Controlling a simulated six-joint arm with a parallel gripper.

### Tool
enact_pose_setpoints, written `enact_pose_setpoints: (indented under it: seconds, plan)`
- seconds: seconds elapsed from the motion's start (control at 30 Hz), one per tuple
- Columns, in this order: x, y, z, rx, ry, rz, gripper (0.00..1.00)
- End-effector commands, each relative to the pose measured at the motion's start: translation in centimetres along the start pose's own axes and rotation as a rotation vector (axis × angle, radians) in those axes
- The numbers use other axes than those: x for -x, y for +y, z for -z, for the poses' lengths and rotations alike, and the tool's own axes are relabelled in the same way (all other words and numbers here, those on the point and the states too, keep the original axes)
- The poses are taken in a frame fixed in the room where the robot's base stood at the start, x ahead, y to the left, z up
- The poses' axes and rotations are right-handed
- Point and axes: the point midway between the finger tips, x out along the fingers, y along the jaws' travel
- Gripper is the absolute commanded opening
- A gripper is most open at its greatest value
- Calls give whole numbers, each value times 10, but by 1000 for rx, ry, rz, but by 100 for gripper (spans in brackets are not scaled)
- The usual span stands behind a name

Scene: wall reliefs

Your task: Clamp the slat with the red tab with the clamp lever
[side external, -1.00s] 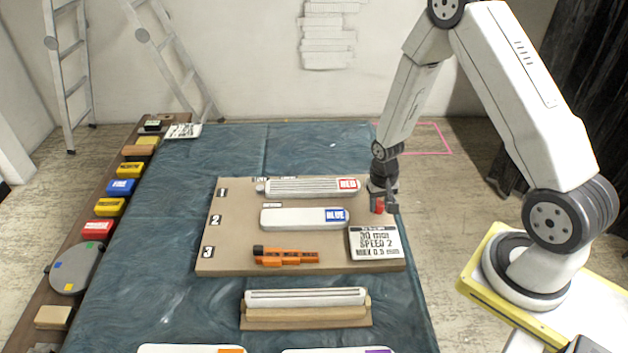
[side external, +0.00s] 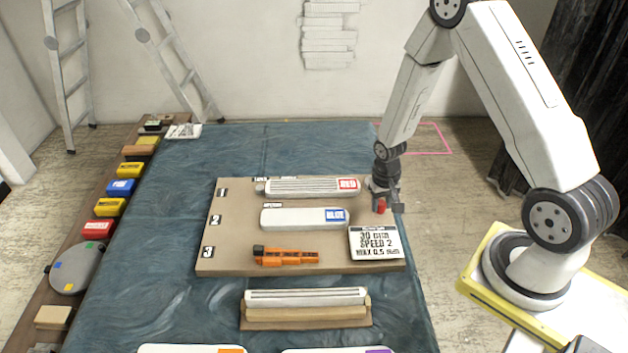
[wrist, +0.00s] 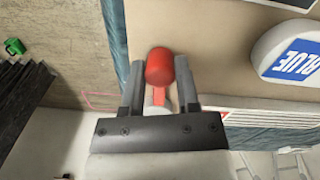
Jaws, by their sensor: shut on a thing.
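The slat with the red tab (side external: 310,187) is a pale ribbed bar lying in row 1 of the brown board, its RED label at the right end. Part of its red end shows at the lower right of the wrist view (wrist: 268,116). My gripper (wrist: 160,82) is shut on the lever's red knob (wrist: 159,66), with one finger on each side. The fingers hide part of the lever, so whether it presses on the slat cannot be told.
A white slat labelled BLUE (side external: 303,218) lies in row 2 and an orange tool (side external: 287,256) in row 3. A white sign (side external: 375,243) is at the board's right corner. Another pale slat (side external: 305,297) rests on a wooden holder in front.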

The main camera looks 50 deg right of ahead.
Motion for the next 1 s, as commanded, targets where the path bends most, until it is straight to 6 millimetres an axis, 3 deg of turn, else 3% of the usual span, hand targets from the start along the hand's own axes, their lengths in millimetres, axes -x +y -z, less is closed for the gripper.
enact_pose_setpoints:
  seconds: [1.0]
  plan:
    - [-2, 62, 18, 743, 29, -2, 0]
